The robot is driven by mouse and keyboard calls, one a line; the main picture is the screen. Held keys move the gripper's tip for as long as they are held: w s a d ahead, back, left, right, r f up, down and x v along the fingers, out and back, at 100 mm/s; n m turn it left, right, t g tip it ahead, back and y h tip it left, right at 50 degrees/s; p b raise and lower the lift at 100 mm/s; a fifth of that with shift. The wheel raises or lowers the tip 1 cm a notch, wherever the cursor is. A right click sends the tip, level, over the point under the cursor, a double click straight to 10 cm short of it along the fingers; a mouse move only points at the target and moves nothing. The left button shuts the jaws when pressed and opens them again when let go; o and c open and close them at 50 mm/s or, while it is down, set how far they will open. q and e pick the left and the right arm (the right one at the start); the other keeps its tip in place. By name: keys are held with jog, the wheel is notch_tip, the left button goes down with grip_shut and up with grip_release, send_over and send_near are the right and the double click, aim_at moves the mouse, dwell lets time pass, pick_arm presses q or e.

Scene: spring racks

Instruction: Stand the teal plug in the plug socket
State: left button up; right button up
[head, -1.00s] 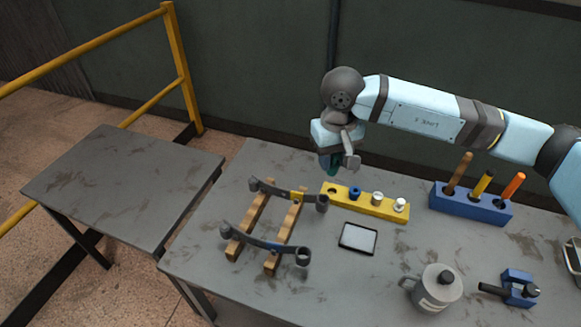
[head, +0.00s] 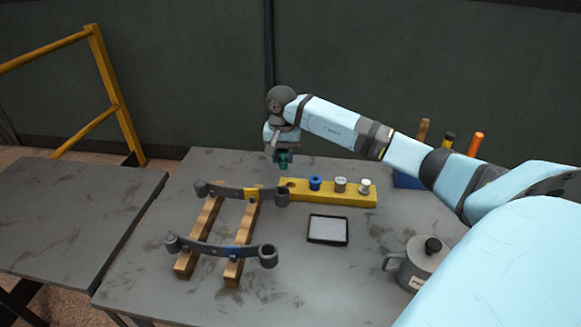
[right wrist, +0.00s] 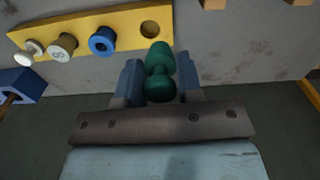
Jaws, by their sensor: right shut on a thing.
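The teal plug (head: 283,158) is held in my right gripper (head: 281,161), just above and behind the left end of the yellow block (head: 334,197). In the right wrist view the teal plug (right wrist: 160,72) has two rounded ends with a narrower waist and sits between the two fingers (right wrist: 159,80). The empty round plug socket (head: 290,183) is at the block's left end. The socket also shows in the right wrist view (right wrist: 150,28), apart from the plug. My left gripper is not in view.
Two leaf springs (head: 230,251) lie on wooden bars at left. A railing (head: 120,105) stands behind the side table.

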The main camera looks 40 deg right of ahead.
jog(key=shift+s+d+f+m, duration=0.1)
jog(key=shift+d+f+m, duration=0.2)
jog(key=shift+d+f, duration=0.55)
jog(key=shift+d+f+b, duration=0.15)
jog(key=shift+d+b, duration=0.15)
jog(key=shift+d, duration=0.2)
